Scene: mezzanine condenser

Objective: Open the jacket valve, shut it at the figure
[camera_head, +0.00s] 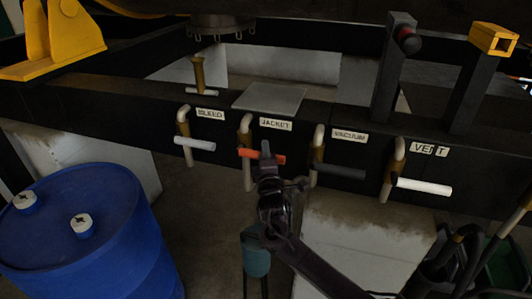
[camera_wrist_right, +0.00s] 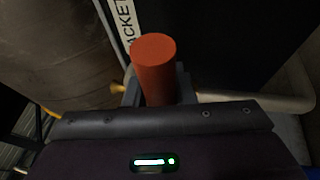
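The jacket valve's orange-red handle (camera_head: 276,158) sticks out to the right from its bent pipe (camera_head: 246,135), below the JACKET label (camera_head: 276,124). My right gripper (camera_head: 266,160) is at this handle and hides part of it. In the right wrist view the handle (camera_wrist_right: 153,62) stands between the two grey fingers of the right gripper (camera_wrist_right: 158,90), which sit close against both its sides. The gripper looks shut on it. My left gripper is in neither view. No readable figure shows.
Beside it on the dark beam (camera_head: 80,113) are the white bleed handle (camera_head: 195,143), dark vacuum handle (camera_head: 340,171) and white vent handle (camera_head: 425,186). A grey plate (camera_head: 270,98) lies above the JACKET label. A blue drum (camera_head: 75,225) stands at lower left.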

